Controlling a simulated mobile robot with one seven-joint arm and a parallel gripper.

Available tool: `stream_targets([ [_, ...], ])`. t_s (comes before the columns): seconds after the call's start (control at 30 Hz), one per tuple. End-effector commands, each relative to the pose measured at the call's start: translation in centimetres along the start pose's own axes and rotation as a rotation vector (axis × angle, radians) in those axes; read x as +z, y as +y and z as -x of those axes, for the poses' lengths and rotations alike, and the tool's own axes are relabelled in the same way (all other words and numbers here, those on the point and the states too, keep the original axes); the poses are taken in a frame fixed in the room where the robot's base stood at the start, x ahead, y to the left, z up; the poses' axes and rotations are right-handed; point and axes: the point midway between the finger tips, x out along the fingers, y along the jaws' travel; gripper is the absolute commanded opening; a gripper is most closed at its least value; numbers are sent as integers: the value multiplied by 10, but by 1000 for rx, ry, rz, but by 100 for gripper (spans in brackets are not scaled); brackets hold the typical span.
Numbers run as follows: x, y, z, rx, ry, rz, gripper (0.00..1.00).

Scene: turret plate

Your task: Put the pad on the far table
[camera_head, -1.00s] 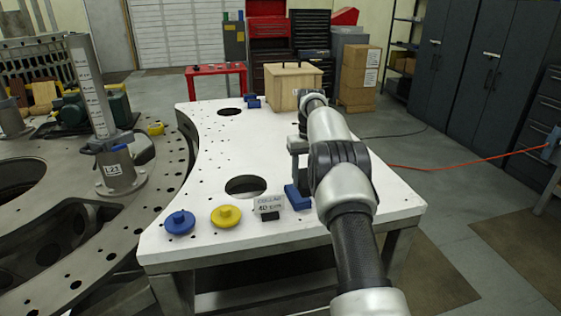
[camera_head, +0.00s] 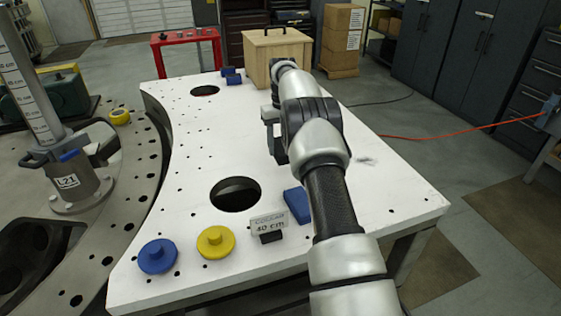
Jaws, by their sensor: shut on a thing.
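My gripper (camera_head: 277,152) is over the white table, beyond the blue block, partly hidden by my own arm. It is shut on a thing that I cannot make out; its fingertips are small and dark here. I cannot pick out the pad for certain. A blue block (camera_head: 296,204) sits on the white table (camera_head: 180,150), beside my forearm and apart from my gripper. More small blue blocks (camera_head: 232,79) lie at the far end of that table. A red table (camera_head: 187,40) stands farther back, with small things on its top.
A wooden crate (camera_head: 277,55) stands at the far end. An orange cable (camera_head: 450,134) crosses the floor.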

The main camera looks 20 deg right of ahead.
Motion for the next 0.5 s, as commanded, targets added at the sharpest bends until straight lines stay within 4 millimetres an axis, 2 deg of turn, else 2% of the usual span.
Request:
stream_targets([
  [0.17, 0, 0, -18, 0, -1, 0, 30],
  [0.4, 0, 0, -55, 0, 0, 0, 30],
  [0.5, 0, 0, -63, 0, 1, 1, 30],
])
